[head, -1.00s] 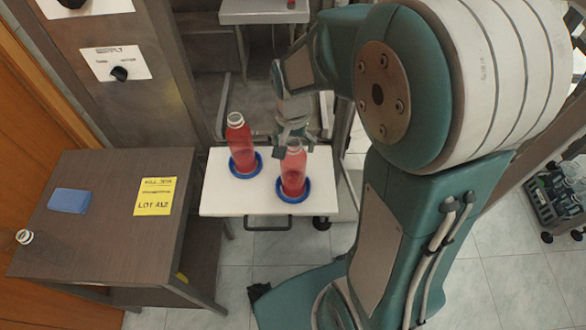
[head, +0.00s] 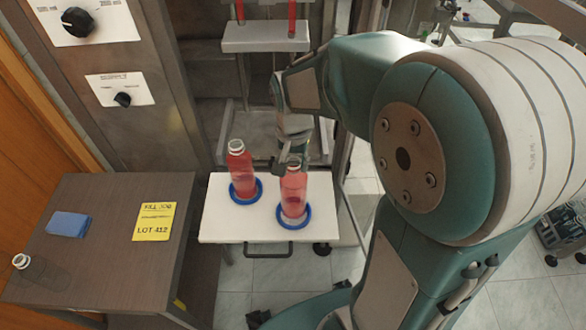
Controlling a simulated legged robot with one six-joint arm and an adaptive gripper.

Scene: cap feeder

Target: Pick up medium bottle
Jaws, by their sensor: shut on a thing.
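Two clear bottles with red contents stand side by side on a white board. The right bottle (head: 293,196) is upright at its blue ring (head: 308,214); I cannot tell whether its base is lifted. My gripper (head: 291,162) is shut on this bottle near its neck, and hides part of its top. The left bottle (head: 241,174) stands upright inside another blue ring (head: 257,193), free of the gripper. Which one is the medium bottle is not clearly marked.
The white board (head: 220,219) has bare room at its front left. The brown table (head: 100,250) holds a blue cloth-like block (head: 69,225) and a yellow lot sign (head: 154,222). A metal machine frame with a shelf (head: 265,37) stands behind the board.

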